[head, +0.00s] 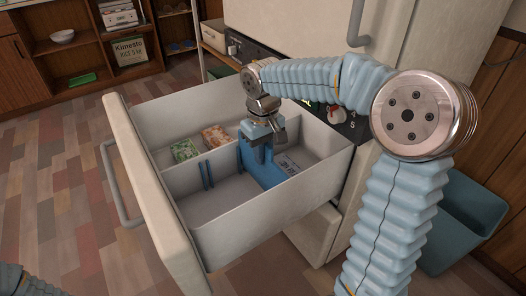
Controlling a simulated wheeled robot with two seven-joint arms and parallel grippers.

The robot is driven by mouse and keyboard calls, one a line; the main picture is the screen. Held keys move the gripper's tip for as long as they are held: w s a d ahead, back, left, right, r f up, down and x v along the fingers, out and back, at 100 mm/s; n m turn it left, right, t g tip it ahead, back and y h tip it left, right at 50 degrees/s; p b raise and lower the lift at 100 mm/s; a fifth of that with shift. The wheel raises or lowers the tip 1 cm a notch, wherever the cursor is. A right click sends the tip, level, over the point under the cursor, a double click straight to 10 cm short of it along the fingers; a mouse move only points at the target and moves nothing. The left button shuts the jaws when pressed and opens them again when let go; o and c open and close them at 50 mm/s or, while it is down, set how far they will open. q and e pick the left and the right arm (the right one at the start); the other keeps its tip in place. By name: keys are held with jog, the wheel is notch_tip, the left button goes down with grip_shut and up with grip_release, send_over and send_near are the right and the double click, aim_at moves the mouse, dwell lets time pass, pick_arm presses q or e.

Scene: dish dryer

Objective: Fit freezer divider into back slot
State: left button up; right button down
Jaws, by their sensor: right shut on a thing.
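The blue freezer divider (262,170) is a flat panel inside the open white freezer drawer (215,237). My right gripper (259,138) is shut on its top edge from above. The divider stands roughly upright, just right of the drawer's middle. I cannot tell if its ends sit in a slot. A pair of thin blue slot rails (206,175) stands to its left against the white lengthwise partition (187,178). The back slot is hidden or not clear. A small part of my left arm's end shows at the bottom left corner; its jaws are not readable.
A green food pack (185,150) and an orange-brown pack (215,138) lie in the drawer's far compartment. The near left compartment is empty. A blue bin (460,225) stands at the right.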

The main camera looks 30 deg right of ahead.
jog(key=shift+f+b, duration=1.15)
jog(key=shift+f, duration=0.65)
jog(key=c, duration=1)
grip_release()
jog(key=shift+c, duration=0.2)
notch_tip(320, 180, up, 14)
jog(key=p, duration=0.2)
jog(key=shift+f+p, duration=0.1)
jog(key=shift+p, duration=0.25)
